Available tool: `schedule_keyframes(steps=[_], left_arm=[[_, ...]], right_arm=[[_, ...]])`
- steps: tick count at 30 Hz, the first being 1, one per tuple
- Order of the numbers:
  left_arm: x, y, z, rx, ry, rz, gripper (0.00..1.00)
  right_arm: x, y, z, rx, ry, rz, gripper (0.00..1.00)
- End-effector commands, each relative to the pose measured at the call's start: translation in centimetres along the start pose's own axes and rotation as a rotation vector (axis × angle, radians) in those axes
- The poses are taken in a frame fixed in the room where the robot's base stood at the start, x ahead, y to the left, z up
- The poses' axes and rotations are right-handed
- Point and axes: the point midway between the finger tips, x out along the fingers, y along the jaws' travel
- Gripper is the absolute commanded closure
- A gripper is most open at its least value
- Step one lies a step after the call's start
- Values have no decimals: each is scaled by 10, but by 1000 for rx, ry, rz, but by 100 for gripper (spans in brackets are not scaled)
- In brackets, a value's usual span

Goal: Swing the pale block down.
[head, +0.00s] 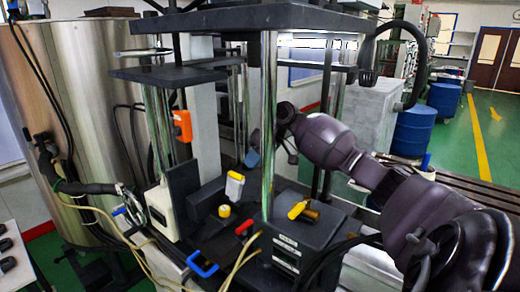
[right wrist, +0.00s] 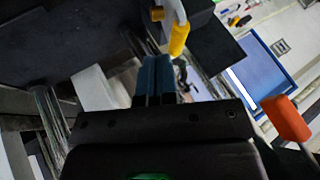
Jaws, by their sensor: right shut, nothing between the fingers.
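A small pale block with a yellow end (head: 235,187) stands upright on the dark machine bed, left of the front chrome column. In the right wrist view a pale piece with a yellow end (right wrist: 179,38), apparently the same block, shows at the top, just beyond the fingertips and a little to their right. My right gripper (head: 252,158) reaches in from the right behind that column, which partly hides it. Its blue-grey fingers (right wrist: 155,60) are together and empty, apart from the block as far as I can tell. My left gripper is not in view.
Chrome columns (head: 269,120) and a heavy dark upper plate (head: 250,18) hem in the work space. An orange block (head: 182,125) hangs at the left; it also shows in the right wrist view (right wrist: 288,118). A yellow knob (head: 224,211) and red handle (head: 245,227) sit in front.

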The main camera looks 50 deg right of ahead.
Motion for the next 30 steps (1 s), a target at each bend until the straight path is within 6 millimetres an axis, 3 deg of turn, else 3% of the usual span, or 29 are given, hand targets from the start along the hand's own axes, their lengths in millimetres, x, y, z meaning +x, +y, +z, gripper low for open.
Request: schedule_keyframes(steps=[9,23,30], left_arm=[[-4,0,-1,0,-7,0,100],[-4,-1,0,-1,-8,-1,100],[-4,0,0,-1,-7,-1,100]], right_arm=[[32,0,0,1,0,-1,100],[35,-1,0,-4,-2,8,100],[36,-17,-3,-67,-37,144,100]])
